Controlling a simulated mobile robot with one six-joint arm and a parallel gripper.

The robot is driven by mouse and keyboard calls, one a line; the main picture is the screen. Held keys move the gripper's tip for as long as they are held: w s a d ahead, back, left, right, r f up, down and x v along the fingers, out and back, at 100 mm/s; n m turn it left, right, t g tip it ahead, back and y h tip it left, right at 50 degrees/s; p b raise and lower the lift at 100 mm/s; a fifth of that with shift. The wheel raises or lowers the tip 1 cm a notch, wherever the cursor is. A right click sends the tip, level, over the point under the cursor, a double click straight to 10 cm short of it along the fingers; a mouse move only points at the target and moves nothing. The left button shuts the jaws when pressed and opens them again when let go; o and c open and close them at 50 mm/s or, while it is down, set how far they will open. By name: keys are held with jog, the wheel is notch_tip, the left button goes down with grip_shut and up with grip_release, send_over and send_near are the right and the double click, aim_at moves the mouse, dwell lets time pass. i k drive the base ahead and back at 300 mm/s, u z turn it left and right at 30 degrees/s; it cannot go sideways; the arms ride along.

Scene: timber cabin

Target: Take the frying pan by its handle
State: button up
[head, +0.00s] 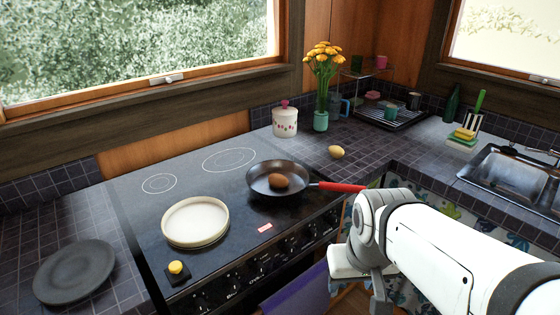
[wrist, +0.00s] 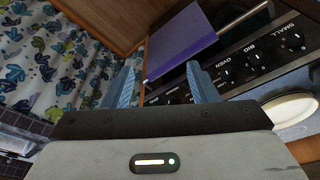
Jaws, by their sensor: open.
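A dark frying pan (head: 262,186) sits on the right front of the black stove top, with a brown egg-shaped thing (head: 278,181) in it. Its red handle (head: 340,187) points right, past the stove's edge. In the head view my arm is in front of the counter at the right, close to the handle's end, and it hides my fingers. In the wrist view my gripper (wrist: 159,85) is open, with two blue fingers apart and nothing between them. The wrist view shows the oven front beyond the fingers; the pan and handle are not in it.
A cream dish (head: 196,222) stands at the stove's front left; it also shows in the wrist view (wrist: 290,109). A purple towel (wrist: 182,45) hangs on the oven rail. A yellow lemon-like thing (head: 336,152) lies behind the handle. A sink (head: 510,172) is at the right.

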aim_at(257, 177)
jog(key=z, duration=2.6)
jog(key=k, duration=1.2)
jog(key=u, duration=0.9)
jog(key=i, duration=1)
jog(key=u, duration=0.05)
